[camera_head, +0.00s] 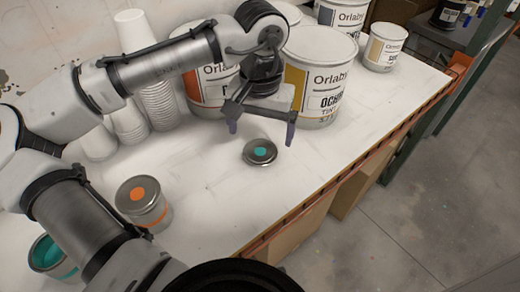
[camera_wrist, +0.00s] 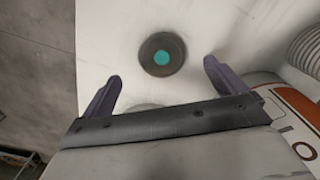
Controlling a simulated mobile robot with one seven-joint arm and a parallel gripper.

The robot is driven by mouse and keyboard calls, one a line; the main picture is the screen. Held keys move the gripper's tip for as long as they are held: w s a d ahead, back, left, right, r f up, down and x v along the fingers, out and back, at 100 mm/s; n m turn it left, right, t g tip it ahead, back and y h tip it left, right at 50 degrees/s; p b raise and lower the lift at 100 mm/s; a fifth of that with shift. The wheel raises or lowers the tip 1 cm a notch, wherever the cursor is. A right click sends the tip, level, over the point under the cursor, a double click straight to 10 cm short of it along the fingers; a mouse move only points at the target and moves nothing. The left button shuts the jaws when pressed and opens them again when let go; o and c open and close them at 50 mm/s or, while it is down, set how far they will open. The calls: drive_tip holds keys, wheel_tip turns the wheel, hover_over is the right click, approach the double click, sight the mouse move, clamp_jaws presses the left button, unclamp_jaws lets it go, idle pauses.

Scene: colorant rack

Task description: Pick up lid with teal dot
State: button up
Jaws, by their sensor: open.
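The lid with the teal dot (camera_head: 259,152) lies flat on the white tabletop, a dark metal disc with a teal spot at its centre. In the wrist view the lid (camera_wrist: 162,55) shows beyond the fingertips, between their two lines. My gripper (camera_head: 262,133) is open and empty above the table, with its fingers on either side and a little behind the lid in the head view. It also shows in the wrist view (camera_wrist: 162,72). Nothing touches the lid.
Large paint cans (camera_head: 318,80) stand close behind my gripper. Stacked white cups (camera_head: 158,102) stand at the back left. The table's edge (camera_head: 330,185) is to the right; the tabletop around the lid is clear.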

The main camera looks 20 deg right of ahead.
sight(260, 152)
drive_tip(key=shift+w+f+p, duration=0.15)
drive_tip(key=shift+f+p, duration=0.15)
drive_tip(key=shift+f, duration=1.3)
drive_tip(key=shift+w+f+p, duration=0.15)
drive_tip(key=shift+f+p, duration=0.15)
drive_tip(key=shift+f, duration=1.3)
drive_tip(key=c, duration=1.1)
